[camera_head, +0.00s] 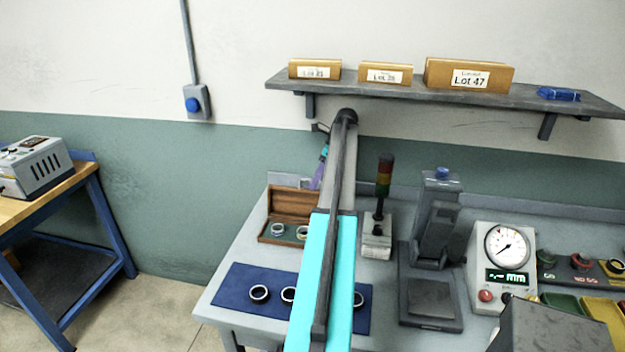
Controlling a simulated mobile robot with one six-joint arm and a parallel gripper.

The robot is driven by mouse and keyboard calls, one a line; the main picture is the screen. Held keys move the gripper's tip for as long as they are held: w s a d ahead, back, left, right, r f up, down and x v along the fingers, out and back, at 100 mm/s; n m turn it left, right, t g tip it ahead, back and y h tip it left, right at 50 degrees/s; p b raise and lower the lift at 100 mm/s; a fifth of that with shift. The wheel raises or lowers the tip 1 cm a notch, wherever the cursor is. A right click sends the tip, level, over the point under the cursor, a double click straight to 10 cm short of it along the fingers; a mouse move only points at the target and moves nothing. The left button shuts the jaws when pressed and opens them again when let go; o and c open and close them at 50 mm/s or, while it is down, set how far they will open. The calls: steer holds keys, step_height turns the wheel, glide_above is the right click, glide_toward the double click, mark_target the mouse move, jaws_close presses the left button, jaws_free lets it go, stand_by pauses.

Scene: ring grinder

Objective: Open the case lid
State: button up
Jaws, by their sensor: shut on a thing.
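The wooden case (264,236) stands at the back left of the grey workbench. Its lid (290,198) stands raised at the back, and rings show on the green lining inside. My gripper (316,184) is at the lid's upper right edge, shut on the lid. My arm hides part of the gripper and the right side of the case, so the exact contact is hard to see.
A blue mat (235,290) with several dark rings lies in front of the case. A signal tower (384,180), a grey stand (435,235) and a dial gauge (505,245) stand to the right. A shelf (400,92) with boxes hangs above.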

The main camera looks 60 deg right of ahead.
steer(key=shift+o, duration=0.4)
steer(key=shift+s+d+f, duration=0.1)
steer(key=shift+d+f, duration=0.4)
steer(key=shift+a+r, duration=0.1)
steer(key=shift+a, duration=0.15)
steer(key=shift+r, duration=0.15)
